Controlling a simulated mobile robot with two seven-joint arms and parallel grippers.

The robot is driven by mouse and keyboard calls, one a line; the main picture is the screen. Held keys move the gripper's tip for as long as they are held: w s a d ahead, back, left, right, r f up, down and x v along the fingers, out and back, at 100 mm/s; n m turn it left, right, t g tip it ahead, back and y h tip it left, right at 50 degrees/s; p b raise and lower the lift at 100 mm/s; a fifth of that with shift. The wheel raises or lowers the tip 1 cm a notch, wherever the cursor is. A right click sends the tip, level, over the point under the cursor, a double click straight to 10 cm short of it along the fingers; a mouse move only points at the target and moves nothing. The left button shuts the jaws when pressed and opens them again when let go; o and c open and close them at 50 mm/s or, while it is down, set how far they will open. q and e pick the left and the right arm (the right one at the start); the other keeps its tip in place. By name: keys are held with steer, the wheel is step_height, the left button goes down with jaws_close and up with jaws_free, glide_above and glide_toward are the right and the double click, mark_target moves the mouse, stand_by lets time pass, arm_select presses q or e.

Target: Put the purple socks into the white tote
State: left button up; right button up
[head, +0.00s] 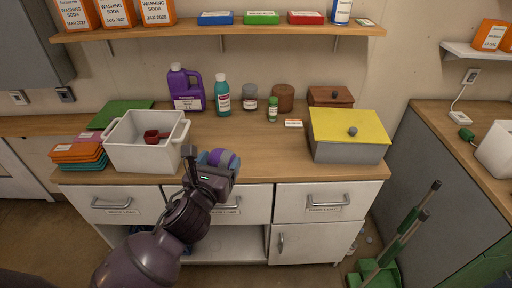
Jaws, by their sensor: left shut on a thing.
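The white tote (143,155) stands on the left part of the wooden counter, open at the top, with handles at its sides. A dark red object (155,136) shows inside it. My left gripper (214,166) is in front of the counter's edge, just right of the tote. It is shut on a rounded purple and blue bundle, which looks like the purple socks (226,158). The gripper hides part of the bundle, which is outside the tote. My right gripper is not in view.
Folded orange and teal cloths (78,152) lie left of the tote, with a green cloth (122,112) behind. A purple jug (187,90) and bottles stand at the back. A yellow-lidded box (345,150) is at right. The counter's middle is clear.

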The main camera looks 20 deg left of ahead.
arm_select(q)
steer(key=w+d+r+n+y, duration=0.1)
steer(key=w+r+y, duration=0.15)
steer(key=w, duration=0.55)
steer(key=w+d+r+n+y, duration=0.1)
steer(key=w+r, duration=0.3)
steer(key=w, duration=0.5)
step_height(320, 180, down, 6)
steer(key=w+a+n+y, duration=0.1)
steer(key=w, duration=0.1)
steer(key=shift+w+a+r+g, duration=0.2)
steer(key=shift+a+r+g, duration=0.05)
steer(key=shift+g, duration=0.05)
